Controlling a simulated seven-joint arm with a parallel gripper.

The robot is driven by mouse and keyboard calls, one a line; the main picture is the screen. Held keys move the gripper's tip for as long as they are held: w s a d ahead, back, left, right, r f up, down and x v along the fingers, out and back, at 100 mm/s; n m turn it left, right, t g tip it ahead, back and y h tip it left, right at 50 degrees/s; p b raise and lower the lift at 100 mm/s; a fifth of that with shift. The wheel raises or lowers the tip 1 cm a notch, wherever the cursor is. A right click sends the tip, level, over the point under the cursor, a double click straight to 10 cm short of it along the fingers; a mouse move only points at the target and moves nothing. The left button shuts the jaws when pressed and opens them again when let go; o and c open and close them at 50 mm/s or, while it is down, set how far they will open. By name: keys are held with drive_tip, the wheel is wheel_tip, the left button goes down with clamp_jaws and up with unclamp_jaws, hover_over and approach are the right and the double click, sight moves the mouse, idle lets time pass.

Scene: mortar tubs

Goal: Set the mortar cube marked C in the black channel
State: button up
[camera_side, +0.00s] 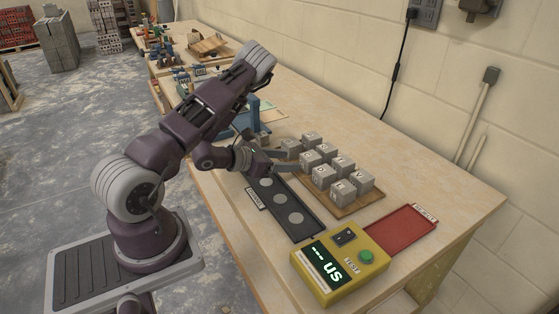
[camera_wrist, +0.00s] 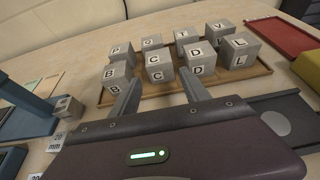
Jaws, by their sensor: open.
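The mortar cube marked C (camera_wrist: 160,68) is grey with white letter labels and sits in the near row of cubes on a wooden board, between cubes B and D in the wrist view. My gripper (camera_wrist: 159,84) is open and empty, its fingers pointing at cube C, one toward each side of it. I cannot tell whether they touch it. In the side view my gripper (camera_side: 285,161) is at the left edge of the cube group. The black channel (camera_side: 304,232) lies in front of the board, with round grey discs along it; one end shows in the wrist view (camera_wrist: 303,118).
Cubes B (camera_wrist: 117,78), D (camera_wrist: 200,58) and L (camera_wrist: 239,50) share the near row; more cubes stand behind. A yellow tester box (camera_side: 338,270) stands at the channel's near end, a red tray (camera_side: 402,230) to its right. A blue stand (camera_side: 256,121) is behind my gripper.

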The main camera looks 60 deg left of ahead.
drive_tip(key=shift+v, duration=1.05)
drive_tip(key=w+d+r+n+g+y, duration=0.2)
drive_tip(key=w+r+n+g+y, duration=0.15)
drive_tip(key=r+n, duration=1.25)
drive_tip(key=s+d+r+n+g+h, duration=0.1)
drive_tip(key=s+d+r+n, duration=0.2)
drive_tip(key=s+d+n, duration=0.3)
drive_tip(key=s+d+r+n+g+h, duration=0.1)
drive_tip(key=s+d+r+n, duration=0.3)
drive_tip(key=s+d+n, duration=0.3)
drive_tip(key=shift+n, duration=0.7)
drive_tip(key=shift+o, duration=0.3)
drive_tip(key=s+d+n+g+h, duration=0.1)
drive_tip(key=s+d+n, duration=0.4)
drive_tip(key=s, duration=0.7)
drive_tip(key=shift+d+n+g, duration=0.3)
drive_tip(key=shift+d+g, duration=0.45)
drive_tip(key=shift+d, duration=0.15)
drive_tip(key=shift+h, duration=0.25)
